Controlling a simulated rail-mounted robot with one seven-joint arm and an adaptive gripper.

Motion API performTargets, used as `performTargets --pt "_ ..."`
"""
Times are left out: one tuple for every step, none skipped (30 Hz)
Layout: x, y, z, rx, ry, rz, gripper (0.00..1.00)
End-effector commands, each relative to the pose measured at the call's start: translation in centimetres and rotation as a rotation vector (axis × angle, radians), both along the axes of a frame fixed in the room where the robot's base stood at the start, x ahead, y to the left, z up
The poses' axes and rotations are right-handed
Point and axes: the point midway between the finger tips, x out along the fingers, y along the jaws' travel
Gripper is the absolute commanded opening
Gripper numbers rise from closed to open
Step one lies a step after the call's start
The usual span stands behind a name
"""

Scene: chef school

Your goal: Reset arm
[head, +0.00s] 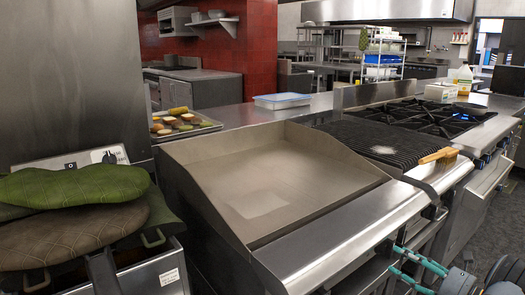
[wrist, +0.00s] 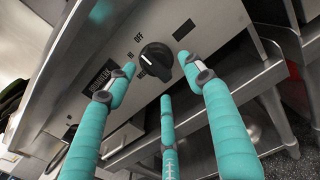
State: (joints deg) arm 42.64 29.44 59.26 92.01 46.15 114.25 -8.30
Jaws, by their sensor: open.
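My gripper (head: 397,260) is at the lower right of the head view, by the front of the cooking line, with its teal fingers pointing left. In the wrist view my gripper (wrist: 158,74) is open, its three fingers spread with nothing between them. A black control knob (wrist: 156,61) on a steel front panel (wrist: 215,18) shows between and beyond the fingertips. The knob has "OFF" printed above it. The fingertips appear close to the panel, but I cannot tell whether any finger touches the knob.
The flat griddle (head: 285,170) is empty. A wooden-handled tool (head: 437,155) lies on the grill (head: 370,138) beside it. A tray of food (head: 190,130) sits behind the griddle.

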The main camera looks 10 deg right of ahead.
Motion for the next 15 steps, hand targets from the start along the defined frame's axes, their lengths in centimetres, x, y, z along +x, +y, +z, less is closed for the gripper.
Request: performTargets --pt "1.1 0.8 0.0 0.000 0.000 0.008 0.52" --pt "1.7 1.0 0.0 -0.001 -0.001 0.007 0.52" --pt "2.5 1.4 0.0 -0.001 -0.001 0.008 0.52" --pt "3.1 1.7 0.0 0.000 -0.001 0.008 0.52" --pt "3.7 2.0 0.0 0.000 0.000 0.008 0.52" --pt "3.5 1.6 -0.7 -0.049 -0.023 0.001 0.52" --pt "3.5 1.6 -0.8 -0.088 -0.041 0.002 0.52" --pt "3.5 1.6 -0.8 -0.124 -0.058 0.002 0.52" --pt "3.5 1.5 -0.8 -0.171 -0.080 0.003 0.52" --pt "3.5 1.5 -0.8 -0.206 -0.096 0.003 0.52" --pt "3.5 1.5 -0.8 -0.240 -0.112 0.004 0.52" --pt "3.5 1.5 -0.8 -0.285 -0.133 0.004 0.52" --pt "3.5 1.5 -0.8 -0.320 -0.149 0.004 0.52" --pt "3.5 1.4 -0.8 -0.352 -0.165 0.004 0.52" --pt "3.5 1.4 -0.7 -0.398 -0.186 0.004 0.52"
